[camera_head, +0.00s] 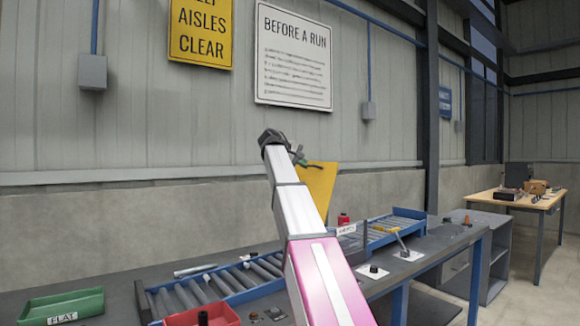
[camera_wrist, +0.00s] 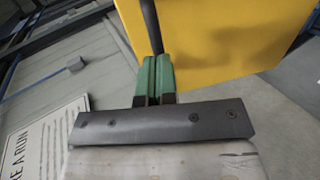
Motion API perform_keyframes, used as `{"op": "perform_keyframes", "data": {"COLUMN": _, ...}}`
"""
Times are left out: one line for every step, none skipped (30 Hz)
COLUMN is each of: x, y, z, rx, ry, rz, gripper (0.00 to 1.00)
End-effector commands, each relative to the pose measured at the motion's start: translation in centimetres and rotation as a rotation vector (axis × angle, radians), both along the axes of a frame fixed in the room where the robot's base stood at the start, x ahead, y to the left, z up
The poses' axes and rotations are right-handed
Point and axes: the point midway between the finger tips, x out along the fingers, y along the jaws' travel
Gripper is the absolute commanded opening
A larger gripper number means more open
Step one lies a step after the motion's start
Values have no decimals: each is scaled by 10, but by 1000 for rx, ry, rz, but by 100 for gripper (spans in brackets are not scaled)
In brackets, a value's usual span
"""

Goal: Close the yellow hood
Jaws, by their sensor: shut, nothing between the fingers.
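The yellow hood (camera_head: 318,184) stands raised behind my arm in the head view, tilted, with its lower part hidden by the arm. In the wrist view the hood (camera_wrist: 225,40) is a large flat yellow panel filling the upper right. My gripper (camera_wrist: 154,72) has its green fingers shut together with nothing between them. The fingertips are close to the hood's left edge, beside a dark bar (camera_wrist: 151,25). I cannot tell whether they touch. In the head view my gripper (camera_head: 298,155) is partly visible at the hood's upper left.
A workbench carries a blue-framed roller conveyor (camera_head: 225,279), a green tray (camera_head: 62,306), a red bin (camera_head: 203,315) and small controls (camera_head: 373,271). A wooden table (camera_head: 515,201) stands at the far right. The wall with signs rises behind the bench.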

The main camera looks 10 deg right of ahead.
Motion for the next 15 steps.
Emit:
{"op": "perform_keyframes", "data": {"x": 6, "y": -10, "z": 2, "rx": 32, "ry": 13, "rz": -2, "gripper": 0}}
{"op": "perform_keyframes", "data": {"x": 8, "y": -15, "z": 2, "rx": 51, "ry": 21, "rz": -2, "gripper": 0}}
{"op": "perform_keyframes", "data": {"x": 11, "y": -22, "z": 1, "rx": 78, "ry": 32, "rz": -2, "gripper": 0}}
{"op": "perform_keyframes", "data": {"x": 13, "y": -26, "z": 1, "rx": 97, "ry": 40, "rz": -2, "gripper": 0}}
{"op": "perform_keyframes", "data": {"x": 13, "y": -30, "z": -2, "rx": 97, "ry": 41, "rz": -2, "gripper": 0}}
{"op": "perform_keyframes", "data": {"x": 16, "y": -37, "z": -3, "rx": 94, "ry": 40, "rz": -2, "gripper": 0}}
{"op": "perform_keyframes", "data": {"x": 18, "y": -42, "z": -4, "rx": 93, "ry": 39, "rz": -2, "gripper": 0}}
{"op": "perform_keyframes", "data": {"x": 19, "y": -46, "z": -5, "rx": 92, "ry": 39, "rz": -2, "gripper": 0}}
{"op": "perform_keyframes", "data": {"x": 22, "y": -52, "z": -7, "rx": 92, "ry": 40, "rz": -1, "gripper": 0}}
{"op": "perform_keyframes", "data": {"x": 24, "y": -57, "z": -8, "rx": 92, "ry": 40, "rz": -1, "gripper": 0}}
{"op": "perform_keyframes", "data": {"x": 26, "y": -62, "z": -9, "rx": 92, "ry": 40, "rz": -1, "gripper": 0}}
{"op": "perform_keyframes", "data": {"x": 28, "y": -69, "z": -11, "rx": 91, "ry": 39, "rz": -2, "gripper": 0}}
{"op": "perform_keyframes", "data": {"x": 30, "y": -73, "z": -13, "rx": 91, "ry": 38, "rz": -1, "gripper": 0}}
{"op": "perform_keyframes", "data": {"x": 32, "y": -77, "z": -15, "rx": 91, "ry": 39, "rz": -1, "gripper": 0}}
{"op": "perform_keyframes", "data": {"x": 35, "y": -84, "z": -18, "rx": 91, "ry": 39, "rz": -1, "gripper": 0}}
